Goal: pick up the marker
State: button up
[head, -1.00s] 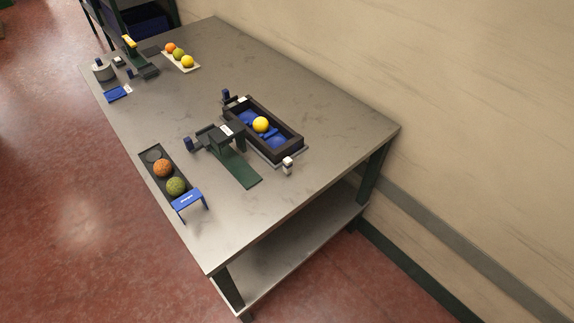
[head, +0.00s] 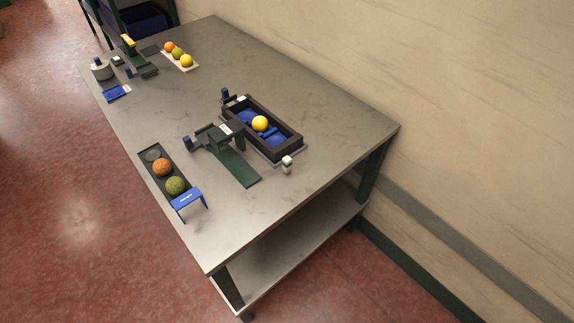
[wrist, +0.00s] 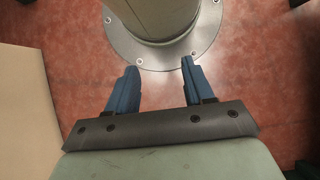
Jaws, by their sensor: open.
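I cannot make out a clear marker pen in either view. A small black-and-white upright piece (head: 287,163) stands by the near right corner of the dark tray in the head view; I cannot tell whether it is the marker. My gripper (wrist: 159,66) shows in the wrist view with its two blue fingers apart and nothing between them. It points down over the red floor, away from the tabletop things. It does not show in the head view.
The grey table (head: 320,105) holds a dark tray (head: 291,133) with a yellow ball (head: 260,123), a dark rack (head: 150,171) with orange and green balls, a blue bracket (head: 187,199), a green ramp (head: 238,167) and a pale fruit strip (head: 193,68). The front corner and right side are clear.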

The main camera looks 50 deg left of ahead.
jog(key=w+a+r+t, duration=0.1)
jog(key=w+r+t, duration=0.1)
jog(key=w+r, duration=0.45)
jog(key=w+a+r+t, duration=0.1)
jog(key=w+r, duration=0.2)
jog(key=w, duration=0.7)
jog(key=w+r+t, duration=0.2)
jog(key=w+r, duration=0.3)
jog(key=w, duration=0.3)
jog(key=w+a+r+n+t, duration=0.1)
jog(key=w+a+r+n, duration=0.1)
jog(key=w+a+r, duration=0.35)
jog(key=w+a+r+n+t, duration=0.1)
jog(key=w+a+r+n, duration=0.1)
jog(key=a+r, duration=0.55)
notch_tip(320, 180, up, 25)
jog(key=n+y, duration=0.4)
jog(key=n, duration=1)
send_over(288, 159)
jog(key=d, duration=0.4)
jog(key=shift+s+a+x, duration=0.1)
jog(key=shift+x, duration=3.2)
jog(key=shift+s+a+x, duration=0.15)
jog(key=shift+x, duration=3.2)
jog(key=shift+r, duration=0.15)
